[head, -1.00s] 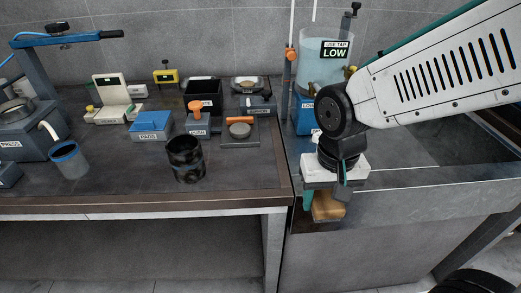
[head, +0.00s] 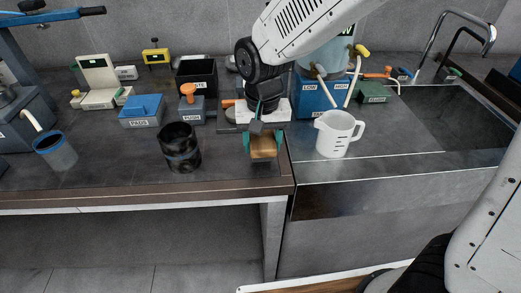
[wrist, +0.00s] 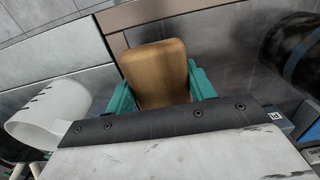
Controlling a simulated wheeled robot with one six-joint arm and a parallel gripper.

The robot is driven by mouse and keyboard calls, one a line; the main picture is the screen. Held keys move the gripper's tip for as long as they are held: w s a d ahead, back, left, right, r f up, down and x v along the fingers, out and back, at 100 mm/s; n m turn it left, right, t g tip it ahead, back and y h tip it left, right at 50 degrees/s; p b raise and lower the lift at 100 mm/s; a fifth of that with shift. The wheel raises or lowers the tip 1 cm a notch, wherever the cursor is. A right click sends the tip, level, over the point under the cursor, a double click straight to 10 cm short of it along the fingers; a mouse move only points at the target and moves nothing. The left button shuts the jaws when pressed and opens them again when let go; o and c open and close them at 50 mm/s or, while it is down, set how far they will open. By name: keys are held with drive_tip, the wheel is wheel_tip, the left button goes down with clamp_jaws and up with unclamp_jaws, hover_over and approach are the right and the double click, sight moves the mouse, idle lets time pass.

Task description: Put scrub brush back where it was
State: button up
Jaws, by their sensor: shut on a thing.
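The scrub brush (head: 263,147) is a tan wooden block held between the teal fingers of my gripper (head: 263,142), over the right front part of the dark bench near its joint with the sink unit. In the wrist view the brush (wrist: 156,72) fills the space between the teal fingers (wrist: 160,88). Its bristles are hidden from both views. I cannot tell whether the brush touches the bench top.
A dark mottled cylinder (head: 180,147) stands left of my gripper. A white measuring jug (head: 338,135) stands to the right on the sink unit. Blue boxes (head: 314,97) and a black bin (head: 196,77) stand behind. The bench front (head: 225,172) between cylinder and gripper is clear.

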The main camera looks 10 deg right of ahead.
drive_tip(key=shift+w+a, duration=0.2)
drive_tip(key=shift+a, duration=0.05)
drive_tip(key=shift+f, duration=1.75)
drive_tip(key=shift+f, duration=0.15)
drive_tip(key=o, duration=1)
drive_tip(key=shift+o, duration=0.2)
